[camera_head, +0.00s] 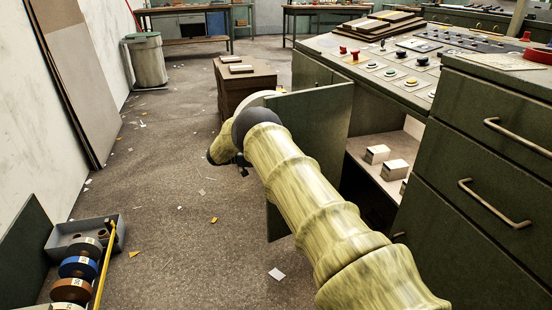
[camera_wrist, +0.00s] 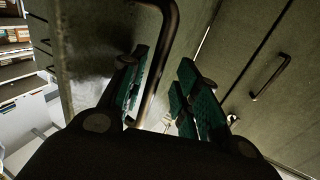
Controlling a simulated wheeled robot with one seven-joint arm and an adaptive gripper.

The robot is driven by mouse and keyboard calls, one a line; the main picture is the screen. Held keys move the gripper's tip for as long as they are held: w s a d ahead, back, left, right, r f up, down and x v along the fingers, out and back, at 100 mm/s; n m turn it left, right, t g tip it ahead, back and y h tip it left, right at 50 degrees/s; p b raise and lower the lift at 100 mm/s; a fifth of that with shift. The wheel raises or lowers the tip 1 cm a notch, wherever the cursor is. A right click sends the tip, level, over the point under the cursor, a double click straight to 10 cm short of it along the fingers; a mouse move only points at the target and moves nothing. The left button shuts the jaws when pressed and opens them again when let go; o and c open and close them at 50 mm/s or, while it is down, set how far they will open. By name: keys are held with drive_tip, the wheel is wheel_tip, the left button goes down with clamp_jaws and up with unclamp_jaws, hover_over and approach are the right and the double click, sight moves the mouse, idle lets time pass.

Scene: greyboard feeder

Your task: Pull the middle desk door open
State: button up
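The middle desk door (camera_head: 318,112) stands swung out from the desk in the head view, with the shelf compartment beside it exposed. My arm reaches along the door, and my gripper is mostly hidden there. In the wrist view my gripper (camera_wrist: 163,60) has its two green-padded fingers spread apart. A dark bar handle (camera_wrist: 164,45) runs between them on a green panel (camera_wrist: 100,35). The handle lies close to the left finger, with a gap to the right finger. I cannot tell whether the left finger touches it.
White boxes (camera_head: 378,154) sit on the shelf inside the desk. A drawer unit (camera_head: 475,160) with bar handles stands at the right. A grey tray (camera_head: 117,232) and tape rolls (camera_head: 78,267) are at the lower left. Floor on the left is open, with paper scraps.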

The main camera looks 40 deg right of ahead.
drive_tip(key=shift+w+a, duration=0.15)
drive_tip(key=shift+a, duration=0.1)
drive_tip(key=v, duration=0.7)
drive_tip(key=shift+w+a, duration=0.2)
drive_tip(key=shift+a, duration=0.1)
idle(0.5)
